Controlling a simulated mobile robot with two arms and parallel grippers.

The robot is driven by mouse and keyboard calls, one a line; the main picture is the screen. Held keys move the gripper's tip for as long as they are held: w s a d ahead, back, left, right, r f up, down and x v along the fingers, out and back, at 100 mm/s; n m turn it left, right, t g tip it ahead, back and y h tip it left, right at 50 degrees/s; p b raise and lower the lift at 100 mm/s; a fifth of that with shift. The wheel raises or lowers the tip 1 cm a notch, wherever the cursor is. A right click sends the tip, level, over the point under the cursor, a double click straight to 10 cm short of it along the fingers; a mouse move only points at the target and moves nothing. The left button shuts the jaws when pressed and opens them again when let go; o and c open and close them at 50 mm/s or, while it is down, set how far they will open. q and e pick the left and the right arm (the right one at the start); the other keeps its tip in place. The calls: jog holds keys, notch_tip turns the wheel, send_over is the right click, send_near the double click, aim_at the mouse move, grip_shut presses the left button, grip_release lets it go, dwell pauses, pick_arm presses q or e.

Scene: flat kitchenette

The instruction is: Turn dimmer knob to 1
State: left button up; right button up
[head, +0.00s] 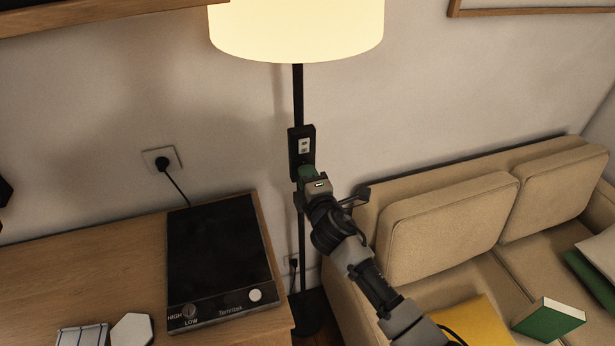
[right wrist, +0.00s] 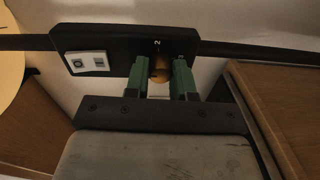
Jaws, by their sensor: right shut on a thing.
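The dimmer box (head: 301,150) is a black block on the pole of a lit floor lamp, with a white switch plate (head: 305,145). In the right wrist view the box (right wrist: 120,62) lies sideways, with a numeral 2 printed near the knob. The brass-coloured dimmer knob (right wrist: 160,75) sits between the green fingers of my right gripper (right wrist: 163,76), which is shut on it. In the head view my right gripper (head: 307,173) hides the knob. The knob's pointer is too unclear to read. My left gripper is not in view.
The lampshade (head: 296,28) glows above. A wooden counter (head: 80,262) with a black hob (head: 218,250) is at the left. A beige sofa (head: 445,225) stands close at the right, with a green book (head: 548,318) and a yellow cushion (head: 478,322).

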dwell(0.4)
jog(key=o, duration=0.9)
jog(key=b+v, duration=0.1)
jog(key=v, duration=0.9)
jog(key=shift+s+d, duration=0.1)
jog(key=shift+s, duration=0.3)
